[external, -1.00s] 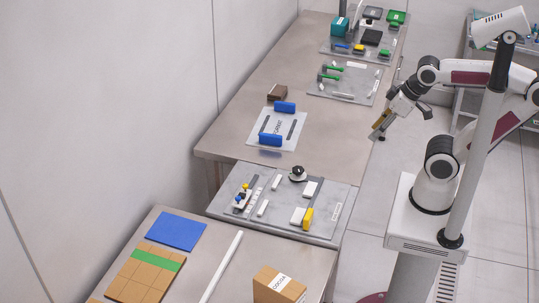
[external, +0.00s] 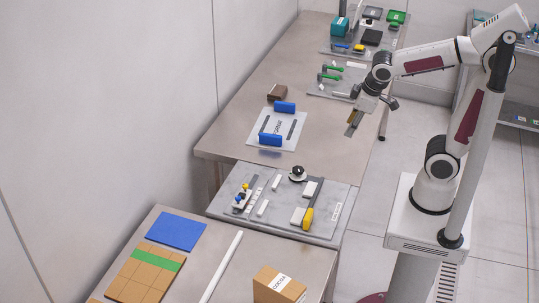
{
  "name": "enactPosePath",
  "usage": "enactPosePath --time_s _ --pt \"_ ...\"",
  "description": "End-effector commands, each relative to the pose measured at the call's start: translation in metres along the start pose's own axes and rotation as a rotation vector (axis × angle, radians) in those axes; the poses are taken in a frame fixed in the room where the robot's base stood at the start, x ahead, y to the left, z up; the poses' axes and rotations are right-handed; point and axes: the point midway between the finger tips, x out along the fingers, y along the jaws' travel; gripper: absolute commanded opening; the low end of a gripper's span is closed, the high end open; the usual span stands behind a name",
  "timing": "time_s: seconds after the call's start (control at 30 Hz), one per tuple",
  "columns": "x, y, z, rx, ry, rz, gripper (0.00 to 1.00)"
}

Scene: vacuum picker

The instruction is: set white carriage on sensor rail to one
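A grey panel (external: 277,229) on the middle bench carries several small fittings. At its left is a narrow rail with a small white carriage (external: 239,201) that has blue and yellow parts on it. A strip of small pale labels (external: 253,199) runs beside it. I take this to be the sensor rail, but the markings are too small to read, so I cannot tell the carriage's setting. My gripper (external: 352,124) hangs in the air above and right of the panel, apart from everything on it. Its fingers are too small to tell open from shut.
The panel also has a round black-and-white knob (external: 297,173), white blocks (external: 310,189) and a yellow handle (external: 308,218). Behind it, a white sheet (external: 289,130) with blue grips (external: 270,140) lies on the bench. A cardboard box (external: 278,285) stands in front.

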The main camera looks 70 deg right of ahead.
Motion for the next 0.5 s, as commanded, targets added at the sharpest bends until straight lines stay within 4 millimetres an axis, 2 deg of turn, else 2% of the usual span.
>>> enactPosePath --time_s 0.27,0.5 --pt "0.022 0.033 -0.072 -0.105 0.068 0.121 0.33" --pt "0.040 0.053 -0.146 -0.208 0.170 0.213 0.33"
